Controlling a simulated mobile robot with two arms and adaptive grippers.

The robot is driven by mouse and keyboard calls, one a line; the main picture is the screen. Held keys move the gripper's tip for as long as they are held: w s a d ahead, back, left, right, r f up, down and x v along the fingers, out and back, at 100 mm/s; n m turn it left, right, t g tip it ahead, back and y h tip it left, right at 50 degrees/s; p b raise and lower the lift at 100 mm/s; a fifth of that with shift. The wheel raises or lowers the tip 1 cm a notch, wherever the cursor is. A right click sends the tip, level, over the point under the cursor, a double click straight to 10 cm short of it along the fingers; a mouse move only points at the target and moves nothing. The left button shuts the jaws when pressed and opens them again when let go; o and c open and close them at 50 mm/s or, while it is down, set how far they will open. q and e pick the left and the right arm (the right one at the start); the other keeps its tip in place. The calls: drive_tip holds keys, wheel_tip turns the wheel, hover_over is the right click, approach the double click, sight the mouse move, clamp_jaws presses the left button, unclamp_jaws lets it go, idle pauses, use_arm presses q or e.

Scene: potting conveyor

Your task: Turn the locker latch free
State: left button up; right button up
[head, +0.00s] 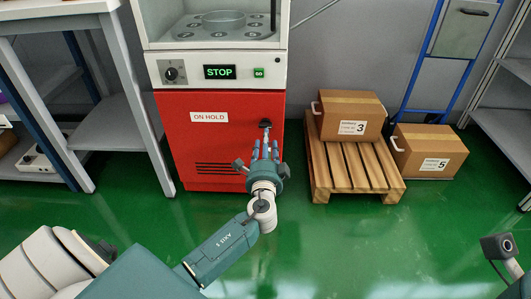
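The red locker door (227,145) with an "ON HOLD" label is closed at the base of the white machine. Its small black latch (265,123) sits near the door's upper right edge. My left gripper (265,147) is in front of the door, just below the latch, with its fingers pointing at it. The fingertips are close to the latch; I cannot tell whether they touch it or how far apart they are. My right gripper is not in view; only a dark part of my right side shows at the lower right.
The machine's panel (215,69) shows a lit "STOP" display, a black knob and a green button. A wooden pallet (352,172) with a cardboard box (349,103) stands to the right, beside another box (437,137). Grey shelves (110,120) are at left. Green floor is clear in front.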

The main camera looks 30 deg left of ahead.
use_arm(q)
drive_tip(key=v, duration=0.5)
drive_tip(key=shift+s+d, duration=0.15)
drive_tip(key=shift+s, duration=0.2)
